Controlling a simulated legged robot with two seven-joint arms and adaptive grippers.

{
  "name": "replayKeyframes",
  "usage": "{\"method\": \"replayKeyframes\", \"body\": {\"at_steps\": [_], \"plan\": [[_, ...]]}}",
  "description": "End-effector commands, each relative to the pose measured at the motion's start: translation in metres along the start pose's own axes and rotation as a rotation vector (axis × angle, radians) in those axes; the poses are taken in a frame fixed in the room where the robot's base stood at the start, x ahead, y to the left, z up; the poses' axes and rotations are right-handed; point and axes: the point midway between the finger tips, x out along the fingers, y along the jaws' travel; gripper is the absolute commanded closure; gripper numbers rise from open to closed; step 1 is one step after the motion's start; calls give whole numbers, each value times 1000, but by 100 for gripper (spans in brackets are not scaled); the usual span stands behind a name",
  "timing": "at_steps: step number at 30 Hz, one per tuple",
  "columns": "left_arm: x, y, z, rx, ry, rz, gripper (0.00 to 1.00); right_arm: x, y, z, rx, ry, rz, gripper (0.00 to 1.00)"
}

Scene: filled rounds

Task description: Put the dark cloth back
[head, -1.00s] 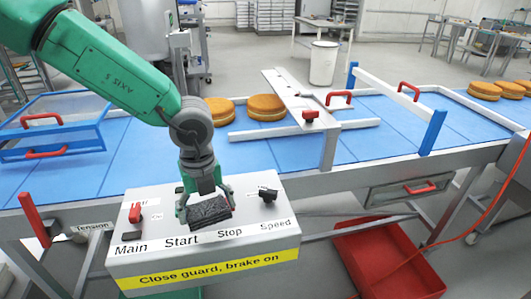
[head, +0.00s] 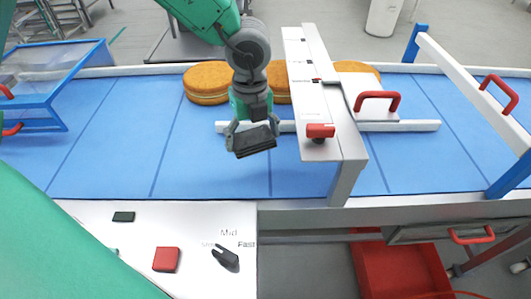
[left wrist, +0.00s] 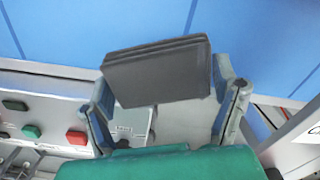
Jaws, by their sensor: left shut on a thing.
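The dark cloth (head: 254,142) is a folded, dark grey flat bundle. My left gripper (head: 252,132) is shut on it and holds it over the blue conveyor belt (head: 200,165). In the left wrist view the cloth (left wrist: 157,72) sits between the two fingers of the gripper (left wrist: 165,108), with its folded layers at the top edge. My right gripper is not in view.
A white guard bar with a red knob (head: 320,131) stands close right of my gripper. Round filled cakes (head: 207,82) lie behind it on the belt. The control panel (head: 205,215) with its buttons is in front. A red bin (head: 395,270) is below right.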

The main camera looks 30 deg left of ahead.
Motion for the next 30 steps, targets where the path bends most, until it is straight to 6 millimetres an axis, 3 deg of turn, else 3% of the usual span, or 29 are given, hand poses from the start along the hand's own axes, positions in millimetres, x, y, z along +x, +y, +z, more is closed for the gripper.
{"method": "replayKeyframes", "body": {"at_steps": [7, 20, 30], "plan": [[48, 3, 5, 0, 6, 5, 46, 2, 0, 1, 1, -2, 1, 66], [95, 1, 5, 1, 5, 4, 46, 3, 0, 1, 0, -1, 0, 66], [101, -1, 4, 0, 4, 2, 46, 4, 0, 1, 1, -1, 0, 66]]}}
